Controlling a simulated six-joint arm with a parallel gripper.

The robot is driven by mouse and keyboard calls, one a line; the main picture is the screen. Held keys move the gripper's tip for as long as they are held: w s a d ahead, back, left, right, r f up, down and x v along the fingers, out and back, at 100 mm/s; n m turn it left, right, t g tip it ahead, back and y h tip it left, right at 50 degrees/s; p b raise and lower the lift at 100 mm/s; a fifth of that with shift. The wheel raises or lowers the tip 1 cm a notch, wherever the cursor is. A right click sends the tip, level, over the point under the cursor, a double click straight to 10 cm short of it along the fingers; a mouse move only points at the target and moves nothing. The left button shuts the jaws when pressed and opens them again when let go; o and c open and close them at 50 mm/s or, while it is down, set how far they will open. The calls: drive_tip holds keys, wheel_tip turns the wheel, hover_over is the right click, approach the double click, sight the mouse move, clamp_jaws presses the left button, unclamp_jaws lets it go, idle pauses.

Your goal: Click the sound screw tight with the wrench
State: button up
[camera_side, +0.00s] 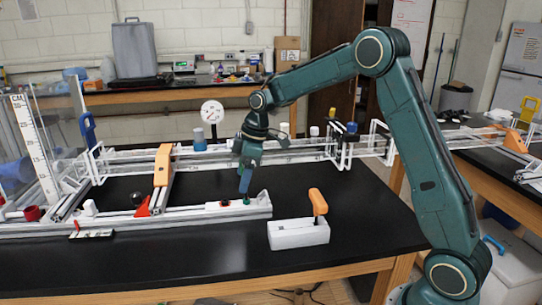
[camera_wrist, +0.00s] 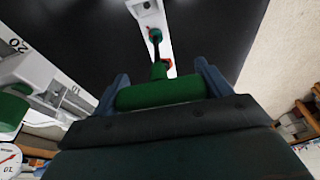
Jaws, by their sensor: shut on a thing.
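My gripper (camera_side: 245,183) is shut on the green handle of the wrench (camera_wrist: 160,93), which lies between its blue fingers in the wrist view. The wrench's dark shaft points down to a small green end (camera_wrist: 155,36) over the white rail. In the side view this green end (camera_side: 246,201) is at the rail's top, near its right end; whether it touches a screw I cannot tell. A small red part (camera_side: 224,204) sits on the rail just left of it, partly hidden in the wrist view. No screw head shows clearly.
A white block (camera_side: 298,235) with an upright orange handle (camera_side: 318,202) stands right of the rail (camera_side: 180,218). An orange bracket (camera_side: 162,165) crosses the frame at left. A round gauge (camera_side: 212,112) stands behind. Black tabletop (camera_side: 210,262) is clear in front.

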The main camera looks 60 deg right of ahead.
drive_tip(key=shift+f+m, duration=0.15)
drive_tip(key=shift+m, duration=0.15)
drive_tip(key=shift+m, duration=0.7)
drive_tip(key=shift+s+n, duration=0.1)
drive_tip(key=shift+n, duration=0.7)
drive_tip(key=shift+r, duration=1.6)
drive_tip(key=shift+r, duration=0.15)
